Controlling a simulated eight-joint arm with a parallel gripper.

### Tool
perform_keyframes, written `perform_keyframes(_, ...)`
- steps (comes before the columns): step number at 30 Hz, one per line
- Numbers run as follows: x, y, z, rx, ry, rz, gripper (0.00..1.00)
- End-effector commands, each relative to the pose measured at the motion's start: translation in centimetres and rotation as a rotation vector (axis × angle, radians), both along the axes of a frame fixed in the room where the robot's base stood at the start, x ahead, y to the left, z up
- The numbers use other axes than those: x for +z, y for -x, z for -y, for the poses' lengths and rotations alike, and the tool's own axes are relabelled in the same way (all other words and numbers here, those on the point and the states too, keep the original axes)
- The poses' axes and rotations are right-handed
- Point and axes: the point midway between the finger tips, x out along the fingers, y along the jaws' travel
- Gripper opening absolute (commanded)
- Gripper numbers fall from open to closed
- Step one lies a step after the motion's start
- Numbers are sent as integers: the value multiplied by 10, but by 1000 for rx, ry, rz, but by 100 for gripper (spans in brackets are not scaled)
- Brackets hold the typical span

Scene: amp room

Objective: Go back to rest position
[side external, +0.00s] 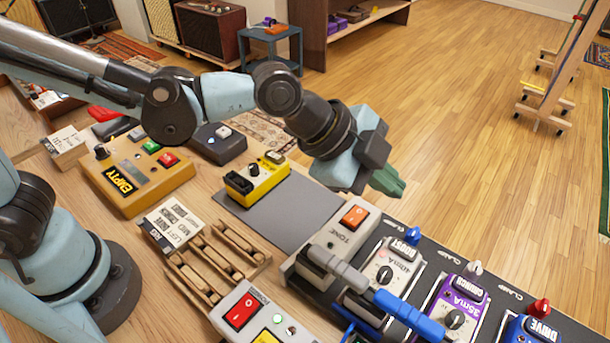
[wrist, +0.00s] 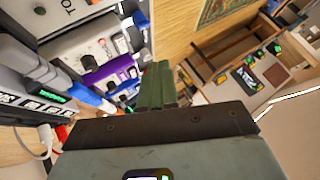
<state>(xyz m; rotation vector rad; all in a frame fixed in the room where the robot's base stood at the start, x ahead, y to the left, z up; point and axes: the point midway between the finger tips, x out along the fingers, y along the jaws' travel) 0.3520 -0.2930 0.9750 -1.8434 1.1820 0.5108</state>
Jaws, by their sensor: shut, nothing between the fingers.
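My gripper (side external: 388,182) is shut and empty. In the side external view it hangs in the air above the back edge of the pedal board, its green fingers pointing to the lower right. In the wrist view its green fingers (wrist: 160,85) lie side by side with nothing held. My arm reaches across the bench from the left.
Below stand a pedal board (side external: 455,258) with several pedals and a grey mat (side external: 290,210) with a yellow pedal (side external: 258,180). A wooden rack (side external: 215,262), a yellow EMPTY box (side external: 135,175) and a power switch box (side external: 240,308) are nearby. Open floor (side external: 460,110) lies beyond.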

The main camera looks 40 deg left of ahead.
Motion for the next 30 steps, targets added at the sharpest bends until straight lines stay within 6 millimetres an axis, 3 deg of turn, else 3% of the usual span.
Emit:
perform_keyframes(1, 4, -4, -26, 90, 12, -30, 0)
perform_keyframes(7, 13, -2, -130, 506, 99, -165, 0)
perform_keyframes(12, 11, 18, -208, 865, 195, -255, 0)
perform_keyframes(15, 6, 34, -244, 1054, 256, -294, 0)
perform_keyframes(21, -3, 57, -285, 1298, 343, -332, 0)
perform_keyframes(30, -5, 63, -293, 1356, 366, -342, 0)
